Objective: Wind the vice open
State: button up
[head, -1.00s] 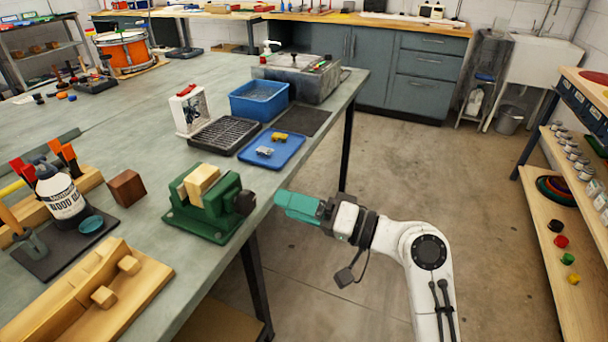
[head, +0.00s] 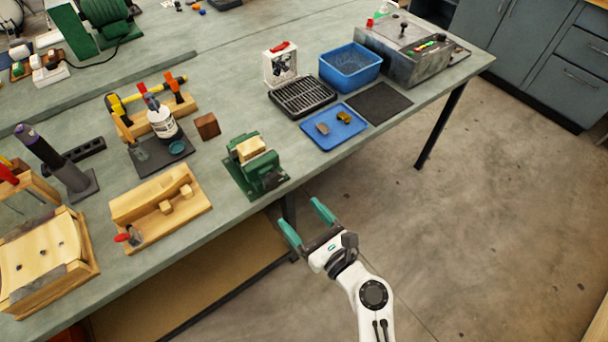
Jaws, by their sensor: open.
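The green vice (head: 252,168) stands at the front edge of the bench in the head view. A pale wooden block (head: 251,149) sits at the top between its jaws. The dark round end of its screw (head: 273,180) faces the front edge. My gripper (head: 306,218) is open and empty, out over the floor just off the bench edge. Its two teal fingers are spread and point toward the bench, apart from the vice. I cannot see a gap between the block and the jaws.
A blue tray (head: 334,127) with two small items lies right of the vice, by a black rack (head: 302,97) and a blue bin (head: 350,67). A wooden jig (head: 160,208) lies to the left. The floor (head: 420,240) at right is clear.

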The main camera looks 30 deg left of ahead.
aim_at(276, 185)
jog(key=x, duration=1)
jog(key=shift+w+a, duration=0.1)
jog(key=shift+a, duration=0.25)
jog(key=shift+c, duration=0.3)
jog(key=c, duration=1)
jog(key=shift+f+n+b, duration=0.1)
jog(key=shift+n+b, duration=0.2)
